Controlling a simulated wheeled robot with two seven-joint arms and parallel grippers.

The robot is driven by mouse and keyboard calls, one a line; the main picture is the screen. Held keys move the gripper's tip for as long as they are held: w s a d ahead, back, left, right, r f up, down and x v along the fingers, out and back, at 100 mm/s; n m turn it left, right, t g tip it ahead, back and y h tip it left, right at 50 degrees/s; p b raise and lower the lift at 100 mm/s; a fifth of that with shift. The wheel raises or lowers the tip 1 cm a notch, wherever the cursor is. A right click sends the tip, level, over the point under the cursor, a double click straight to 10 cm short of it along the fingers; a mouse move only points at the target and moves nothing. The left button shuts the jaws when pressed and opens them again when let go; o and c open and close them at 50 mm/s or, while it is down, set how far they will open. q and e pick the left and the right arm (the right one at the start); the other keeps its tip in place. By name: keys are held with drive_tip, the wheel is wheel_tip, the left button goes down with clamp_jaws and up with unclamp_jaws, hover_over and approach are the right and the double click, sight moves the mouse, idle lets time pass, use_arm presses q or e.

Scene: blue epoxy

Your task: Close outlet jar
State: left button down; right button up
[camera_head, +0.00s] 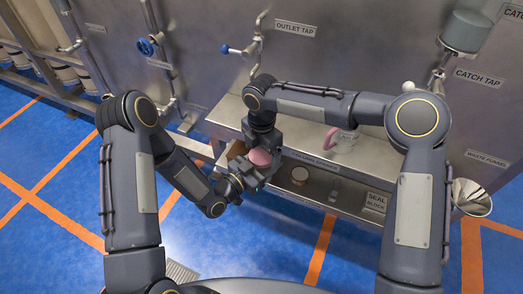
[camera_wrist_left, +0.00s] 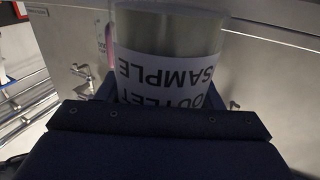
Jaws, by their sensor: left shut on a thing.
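The outlet jar (camera_wrist_left: 168,60) fills the top middle of the left wrist view; its white label reads "OUTLET SAMPLE" upside down. My left gripper (camera_head: 246,181) is shut on the jar in front of the bench. In the head view the grippers mostly hide the jar. A pink round lid (camera_head: 260,158) shows just above my left gripper. My right gripper (camera_head: 264,147) points down from above, right at the lid. Its fingertips are too dark and small to tell whether they grip the lid. Whether the lid touches the jar's rim is not clear.
A steel bench (camera_head: 234,111) runs along the wall with a lower shelf. A container with a pink handle (camera_head: 331,138) stands on the bench. A funnel (camera_head: 470,197) stands at the right.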

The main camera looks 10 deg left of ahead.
wheel_tip(320, 180, up, 12)
idle(0.6)
idle(0.5)
